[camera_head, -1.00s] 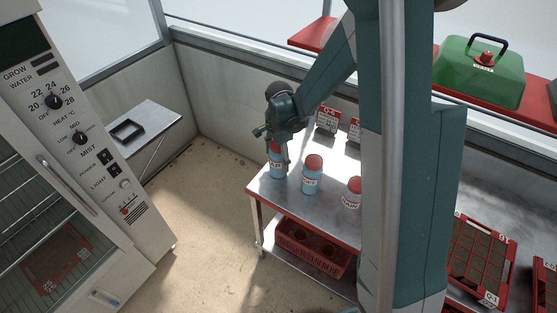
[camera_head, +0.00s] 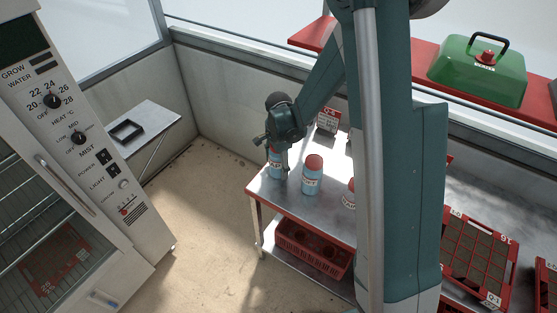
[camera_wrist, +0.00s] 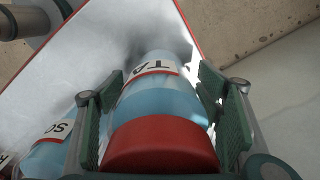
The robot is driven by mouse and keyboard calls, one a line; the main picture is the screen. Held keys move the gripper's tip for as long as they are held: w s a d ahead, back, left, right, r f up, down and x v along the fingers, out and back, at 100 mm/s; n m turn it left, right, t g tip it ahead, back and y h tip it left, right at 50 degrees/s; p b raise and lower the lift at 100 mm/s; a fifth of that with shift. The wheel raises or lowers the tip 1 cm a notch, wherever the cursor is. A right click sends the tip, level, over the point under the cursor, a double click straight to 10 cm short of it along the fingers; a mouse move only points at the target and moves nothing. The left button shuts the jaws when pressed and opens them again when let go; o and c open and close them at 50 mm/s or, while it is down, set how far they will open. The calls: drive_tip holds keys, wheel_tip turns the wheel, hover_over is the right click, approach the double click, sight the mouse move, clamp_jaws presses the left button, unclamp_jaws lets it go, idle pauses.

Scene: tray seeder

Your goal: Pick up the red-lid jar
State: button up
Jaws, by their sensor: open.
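Three blue jars with red lids stand in a row on the metal cart top (camera_head: 310,213). My gripper (camera_head: 281,163) is at the leftmost jar (camera_head: 274,171), near the cart's left corner, and hides its lid in the head view. In the wrist view, this jar's red lid (camera_wrist: 160,146) and blue body lie between the two open finger pads of my gripper (camera_wrist: 163,112). Its label begins with "TA". Slim gaps seem to show beside the pads; contact is unclear. The middle jar (camera_head: 312,176) stands upright to the right. The right jar (camera_head: 349,196) is partly hidden by my arm.
The neighbouring jar (camera_wrist: 45,153) is close to the left finger in the wrist view. A red crate (camera_head: 312,250) is on the lower shelf. Floor left of the cart is clear.

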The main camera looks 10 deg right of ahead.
sight(278, 159)
drive_tip(key=c, duration=1.4)
drive_tip(key=shift+r, duration=0.2)
drive_tip(key=shift+r+p, duration=0.8)
drive_tip(key=shift+r, duration=4)
